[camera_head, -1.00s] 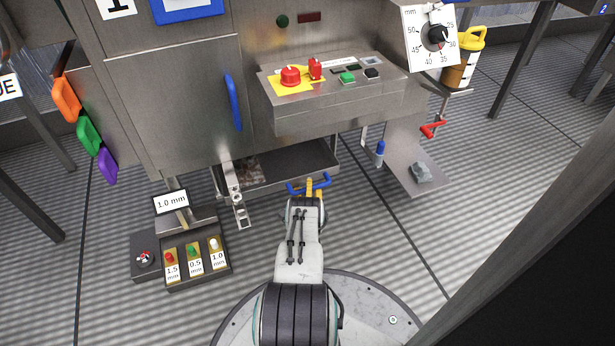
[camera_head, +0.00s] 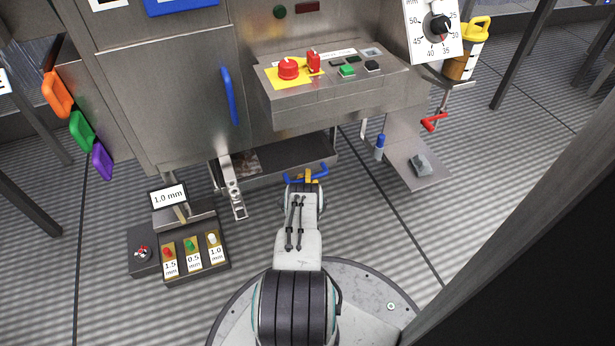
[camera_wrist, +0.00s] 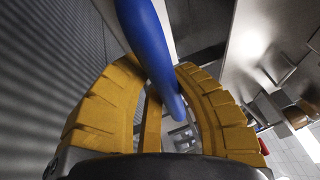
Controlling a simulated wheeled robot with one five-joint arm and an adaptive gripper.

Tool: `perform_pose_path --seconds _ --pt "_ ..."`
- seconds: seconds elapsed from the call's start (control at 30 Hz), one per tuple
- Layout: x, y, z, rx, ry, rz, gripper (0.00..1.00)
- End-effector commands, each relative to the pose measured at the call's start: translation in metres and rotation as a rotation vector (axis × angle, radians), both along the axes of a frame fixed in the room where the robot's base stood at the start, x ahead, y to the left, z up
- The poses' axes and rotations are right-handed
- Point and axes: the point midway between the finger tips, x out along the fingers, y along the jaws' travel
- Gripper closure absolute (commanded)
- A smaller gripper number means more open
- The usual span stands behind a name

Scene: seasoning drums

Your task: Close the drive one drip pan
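The drip pan (camera_head: 262,178) is a dark, shallow metal tray under the control box, standing out partly from the machine. Its blue handle (camera_head: 322,172) is on the front side facing me. My gripper (camera_head: 310,177), with yellow fingers, is at this handle. In the wrist view the blue handle (camera_wrist: 150,45) runs between the two finger ends of my gripper (camera_wrist: 158,72), which close in on it from both sides. The far part of the pan is hidden under the control box.
The control box (camera_head: 340,95), with a red button and a green button, overhangs the pan. A perforated metal bracket (camera_head: 235,190) hangs left of the pan. A block of labelled gauges (camera_head: 180,250) stands on the floor at left. A blue-gripped lever (camera_head: 380,147) is at right.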

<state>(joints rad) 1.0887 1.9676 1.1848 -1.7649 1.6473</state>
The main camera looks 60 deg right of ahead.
Motion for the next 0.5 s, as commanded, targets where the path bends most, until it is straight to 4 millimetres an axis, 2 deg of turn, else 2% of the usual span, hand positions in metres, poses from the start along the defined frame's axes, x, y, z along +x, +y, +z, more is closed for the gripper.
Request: perform_pose_path --seconds 0.03,0.13,0.5 --pt "-0.0001 0.0003 -0.0008 0.002 0.001 0.000 0.91" --pt "-0.0001 0.0004 -0.0011 0.003 0.001 0.000 1.00" --pt "-0.0002 0.0014 -0.0027 0.006 0.003 0.001 1.00"
